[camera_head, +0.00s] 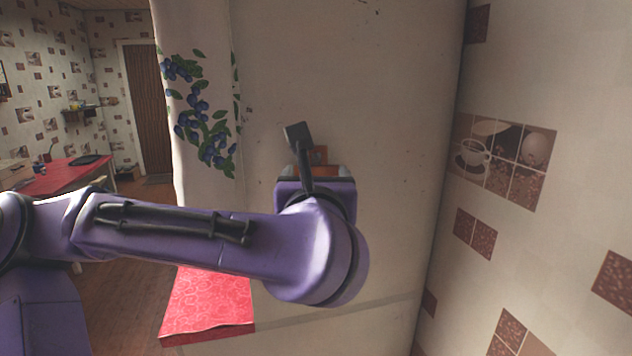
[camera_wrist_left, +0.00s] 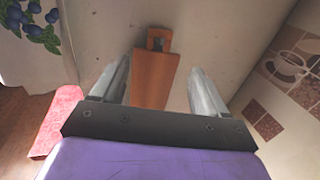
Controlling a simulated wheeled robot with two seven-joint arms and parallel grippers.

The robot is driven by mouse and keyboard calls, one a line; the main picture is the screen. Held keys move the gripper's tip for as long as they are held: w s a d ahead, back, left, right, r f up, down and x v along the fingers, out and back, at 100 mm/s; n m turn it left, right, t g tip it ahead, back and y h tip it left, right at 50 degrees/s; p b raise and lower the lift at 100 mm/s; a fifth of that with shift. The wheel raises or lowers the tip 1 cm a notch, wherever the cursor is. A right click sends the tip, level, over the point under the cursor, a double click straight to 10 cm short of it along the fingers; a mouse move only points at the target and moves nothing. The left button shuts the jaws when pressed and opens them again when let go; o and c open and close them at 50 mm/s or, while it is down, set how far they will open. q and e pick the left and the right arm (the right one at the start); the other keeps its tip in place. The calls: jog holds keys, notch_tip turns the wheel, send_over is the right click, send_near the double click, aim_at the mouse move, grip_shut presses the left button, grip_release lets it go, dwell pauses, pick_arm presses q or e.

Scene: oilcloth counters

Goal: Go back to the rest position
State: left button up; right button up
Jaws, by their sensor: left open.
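My left arm comes in from the left in the head view, and its gripper (camera_head: 318,170) is at the pale tall panel, mostly hidden behind my own wrist. In the left wrist view the gripper (camera_wrist_left: 158,75) is open, its two grey fingers spread apart. An orange-brown wooden piece (camera_wrist_left: 155,82) with a square opening at its top shows between the fingers, with a gap on each side. A bit of it shows behind the gripper in the head view (camera_head: 319,154). I cannot tell how it is fixed to the panel. My right gripper is not in view.
The pale panel (camera_head: 385,110) fills the middle. A tiled wall (camera_head: 540,230) stands at the right. A red patterned counter corner (camera_head: 208,305) lies below my arm. A blueberry-print cloth (camera_head: 205,110) hangs left. A red table (camera_head: 62,176) and door (camera_head: 148,105) are farther back.

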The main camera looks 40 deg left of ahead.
pick_arm(q)
jog(key=w+d+f+m+t+h, duration=0.3)
jog(key=w+d+f+m+h, duration=0.25)
jog(key=m, duration=0.85)
jog(key=w+d+f+m+g+h+b, duration=0.15)
jog(key=f+m, duration=0.45)
jog(key=f, duration=0.7)
jog(key=w+d+f+m+g+h, duration=0.15)
jog(key=f+m, duration=0.35)
jog(key=f, duration=0.8)
jog(key=s+a+f+m+g, duration=0.15)
jog(key=s+f, duration=0.25)
jog(key=f, duration=0.4)
jog(key=s+a+f+m+g+b, duration=0.1)
jog(key=s+f+m+g, duration=0.25)
jog(key=f, duration=0.35)
jog(key=s+a+f+m+g, duration=0.1)
jog(key=s+a+f+m, duration=0.1)
jog(key=s+f, duration=0.45)
jog(key=s+a+f+m+g, duration=0.2)
jog(key=s+a+f, duration=0.1)
jog(key=s+f, duration=0.4)
jog(key=s+a+f+m+g+y+b, duration=0.1)
jog(key=s+a+f+m+g, duration=0.1)
jog(key=s+f, duration=0.4)
jog(key=s+a+g, duration=0.1)
jog(key=s, duration=0.3)
jog(key=shift+a+f+g, duration=0.3)
jog(key=shift+a+f, duration=0.05)
